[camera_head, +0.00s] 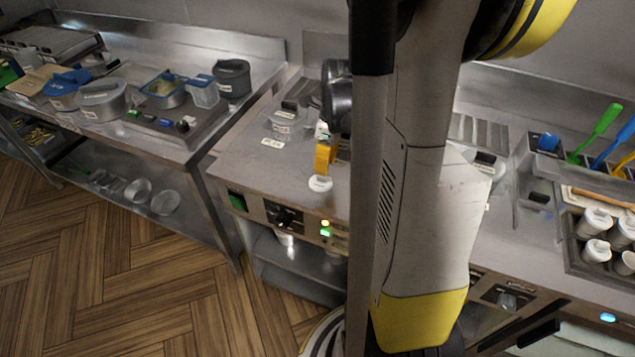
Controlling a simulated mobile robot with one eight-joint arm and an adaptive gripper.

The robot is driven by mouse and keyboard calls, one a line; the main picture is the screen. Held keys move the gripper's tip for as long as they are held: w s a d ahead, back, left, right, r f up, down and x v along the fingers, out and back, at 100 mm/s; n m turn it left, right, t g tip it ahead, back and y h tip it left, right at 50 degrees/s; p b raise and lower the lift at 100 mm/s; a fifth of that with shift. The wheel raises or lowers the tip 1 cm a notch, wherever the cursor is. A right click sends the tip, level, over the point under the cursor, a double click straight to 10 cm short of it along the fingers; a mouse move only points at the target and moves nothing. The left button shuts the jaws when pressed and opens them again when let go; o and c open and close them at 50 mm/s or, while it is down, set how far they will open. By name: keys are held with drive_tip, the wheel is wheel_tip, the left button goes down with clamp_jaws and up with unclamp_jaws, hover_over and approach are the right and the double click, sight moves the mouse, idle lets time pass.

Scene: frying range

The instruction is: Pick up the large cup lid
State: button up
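A small white round piece (320,183) lies on the steel counter near its front edge, just left of my arm. It looks like a lid, but I cannot tell for sure that it is the large cup lid. Part of my gripper (326,160), with a yellow piece, shows just above and behind it. The rest of the gripper is hidden behind my column and arm. I cannot tell whether its fingers are open or shut, or whether they touch the white piece. Several white-lidded containers (597,218) stand in a rack at the right.
Clear labelled containers (283,124) stand behind on the same counter (240,168). A left steel table (180,140) carries pots, a blue-handled tub (66,85) and a grey lidded pot (232,77). Green and blue utensils (600,128) stand at the right. The wooden floor at lower left is clear.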

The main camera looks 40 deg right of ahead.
sight(322, 177)
drive_tip(key=f+b, duration=0.1)
drive_tip(key=f, duration=0.2)
drive_tip(key=w+f+b, duration=0.1)
drive_tip(key=f, duration=0.2)
drive_tip(key=shift+b, duration=0.3)
drive_tip(key=shift+r, duration=0.15)
clamp_jaws()
